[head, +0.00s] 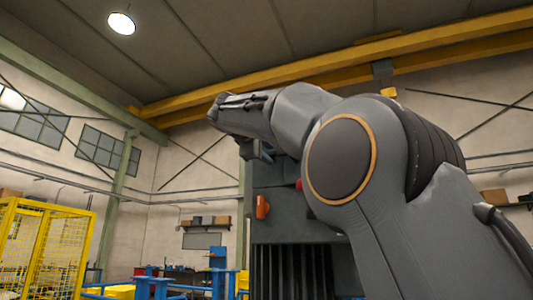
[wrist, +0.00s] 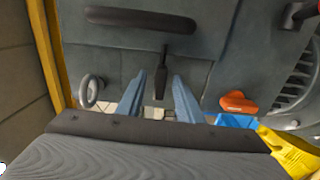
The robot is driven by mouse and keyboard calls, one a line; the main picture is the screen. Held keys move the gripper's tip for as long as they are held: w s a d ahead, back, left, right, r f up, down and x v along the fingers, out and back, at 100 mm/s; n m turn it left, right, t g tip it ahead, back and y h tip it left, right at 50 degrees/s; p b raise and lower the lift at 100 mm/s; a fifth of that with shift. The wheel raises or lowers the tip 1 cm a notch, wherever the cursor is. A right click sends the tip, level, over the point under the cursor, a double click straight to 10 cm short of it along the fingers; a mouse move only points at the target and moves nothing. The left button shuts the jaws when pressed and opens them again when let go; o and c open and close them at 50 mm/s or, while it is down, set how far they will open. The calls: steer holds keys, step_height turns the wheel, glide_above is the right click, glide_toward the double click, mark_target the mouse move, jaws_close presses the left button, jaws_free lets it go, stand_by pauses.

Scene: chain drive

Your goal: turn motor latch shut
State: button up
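A dark grey machine cabinet (head: 292,228) stands behind my arm in the head view, and its grey panel (wrist: 225,38) fills much of the wrist view. My gripper (wrist: 159,76) shows two blue-grey fingers spread apart. A slim black lever (wrist: 162,72) shows between the fingertips; I cannot tell whether it is touched. An orange handle (wrist: 238,102) sits to the right of the fingers, and an orange part (head: 262,207) shows on the cabinet in the head view. No label shows which part is the motor latch. The fingertips are hidden or too small to tell in the head view.
Around the fingers in the wrist view are a dark bar handle (wrist: 140,18), a metal ring (wrist: 90,90), a red-tipped part (wrist: 304,10) and a ribbed housing (wrist: 297,80). A yellow mesh cage (head: 45,245) stands at the left of the head view.

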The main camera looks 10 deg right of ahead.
steer(key=shift+s, duration=0.1)
steer(key=b+v, duration=0.2)
steer(key=v, duration=0.5)
steer(key=shift+s+a, duration=0.2)
steer(key=shift+s, duration=0.05)
steer(key=shift+w+f, duration=0.1)
stand_by(0.3)
steer(key=w+f+n+g+y, duration=0.15)
steer(key=w+f, duration=0.35)
steer(key=f, duration=0.9)
step_height(320, 180, down, 32)
steer(key=s+d+m+g+y, duration=0.1)
steer(key=d+m+g+y, duration=0.1)
steer(key=g+y, duration=0.3)
steer(key=s+d+f+m+g+y, duration=0.1)
steer(key=s+f+m+g, duration=0.3)
steer(key=s+f, duration=1.2)
steer(key=s+d+f+m+g+y, duration=0.1)
steer(key=s+f+m+g+y, duration=0.2)
steer(key=s+f, duration=1.3)
step_height(320, 180, down, 4)
steer(key=m+g, duration=0.1)
steer(key=m, duration=0.2)
steer(key=shift+d, duration=0.3)
